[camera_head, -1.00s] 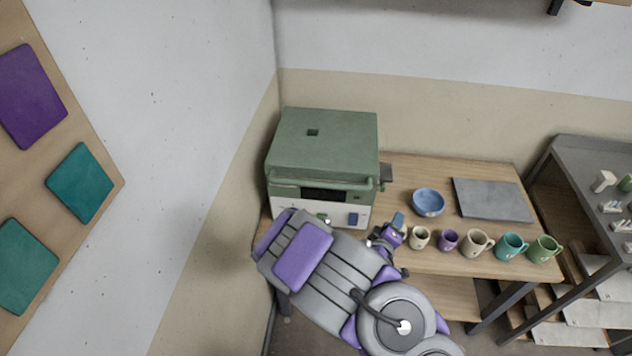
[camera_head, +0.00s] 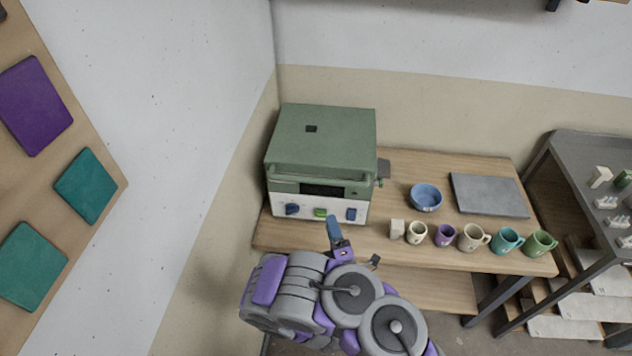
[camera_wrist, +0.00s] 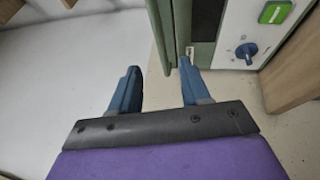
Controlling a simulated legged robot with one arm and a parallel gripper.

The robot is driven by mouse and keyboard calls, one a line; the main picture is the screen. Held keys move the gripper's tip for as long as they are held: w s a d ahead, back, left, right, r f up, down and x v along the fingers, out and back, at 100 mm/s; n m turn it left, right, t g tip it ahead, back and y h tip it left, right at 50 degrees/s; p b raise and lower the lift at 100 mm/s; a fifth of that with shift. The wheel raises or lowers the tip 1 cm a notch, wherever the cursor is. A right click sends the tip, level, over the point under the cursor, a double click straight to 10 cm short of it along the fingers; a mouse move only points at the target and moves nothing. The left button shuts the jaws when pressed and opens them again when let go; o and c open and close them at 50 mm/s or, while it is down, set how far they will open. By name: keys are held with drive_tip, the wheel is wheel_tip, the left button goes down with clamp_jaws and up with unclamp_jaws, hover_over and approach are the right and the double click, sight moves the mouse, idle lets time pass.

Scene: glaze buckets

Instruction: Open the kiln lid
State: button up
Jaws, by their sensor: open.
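The kiln stands on the table in the corner. Its green lid (camera_head: 330,140) is shut, with a small dark square on top and a ledge along its front edge. My gripper (camera_head: 332,220) is in front of and below this panel. In the wrist view the blue fingers of my gripper (camera_wrist: 160,78) are apart with nothing between them. The green lid edge (camera_wrist: 160,30) lies just beyond the fingertips, with the panel (camera_wrist: 232,30) at right. I cannot tell whether a finger touches the kiln.
A row of several mugs (camera_head: 471,238) lines the table's front, right of my gripper. A blue bowl (camera_head: 426,198) and a grey slab (camera_head: 489,195) lie behind them. A grey shelf unit (camera_head: 590,148) stands at right. The wall is close on the kiln's left.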

drive_tip(key=w+b, duration=0.1)
drive_tip(key=w, duration=0.1)
drive_tip(key=b, duration=0.3)
approach(317, 181)
drive_tip(key=shift+w, duration=1.15)
drive_tip(key=w+b, duration=0.1)
drive_tip(key=b, duration=0.3)
drive_tip(key=w+a+b, duration=0.1)
drive_tip(key=b, duration=0.4)
drive_tip(key=shift+w+a+f, duration=0.2)
drive_tip(key=shift+a+f, duration=0.05)
drive_tip(key=shift+a, duration=0.05)
drive_tip(key=shift+r+x, duration=0.15)
drive_tip(key=shift+x, duration=1.3)
drive_tip(key=shift+r+x, duration=0.1)
drive_tip(key=shift+x, duration=1.35)
drive_tip(key=shift+f, duration=0.1)
clamp_jaws()
